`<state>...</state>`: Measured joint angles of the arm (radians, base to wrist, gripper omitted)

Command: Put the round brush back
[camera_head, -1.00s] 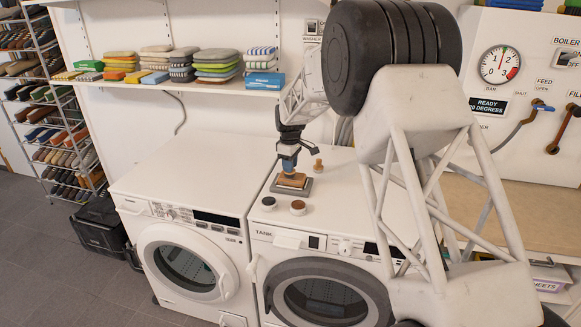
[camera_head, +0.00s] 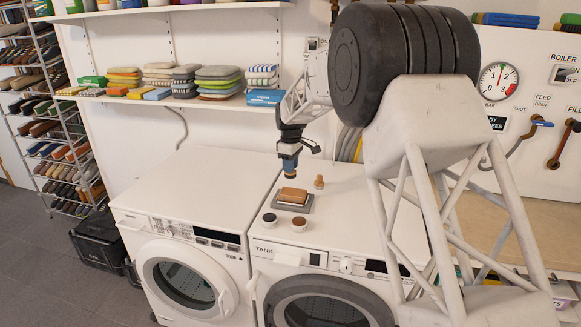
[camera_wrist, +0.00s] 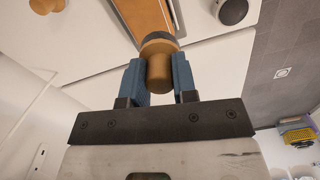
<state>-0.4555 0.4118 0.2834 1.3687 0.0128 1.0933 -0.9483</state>
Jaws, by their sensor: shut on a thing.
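The round brush has a short wooden handle (camera_wrist: 158,72) and a dark round head (camera_wrist: 157,38). My gripper (camera_wrist: 158,78) is shut on the handle, one blue finger on each side. In the head view, my gripper (camera_head: 289,163) holds the brush (camera_head: 290,177) upright above the right-hand machine. The brush is just above a brown block (camera_head: 293,195) on a grey tray (camera_head: 305,208), apparently clear of it. Whether the head bears polish is not visible.
Two round tins, one dark-topped (camera_head: 269,218) and one brown-topped (camera_head: 299,221), stand in front of the tray. A small wooden knobbed piece (camera_head: 319,182) stands behind it, right. The left white machine's top (camera_head: 200,185) is bare. A loaded shelf (camera_head: 200,102) runs along the wall.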

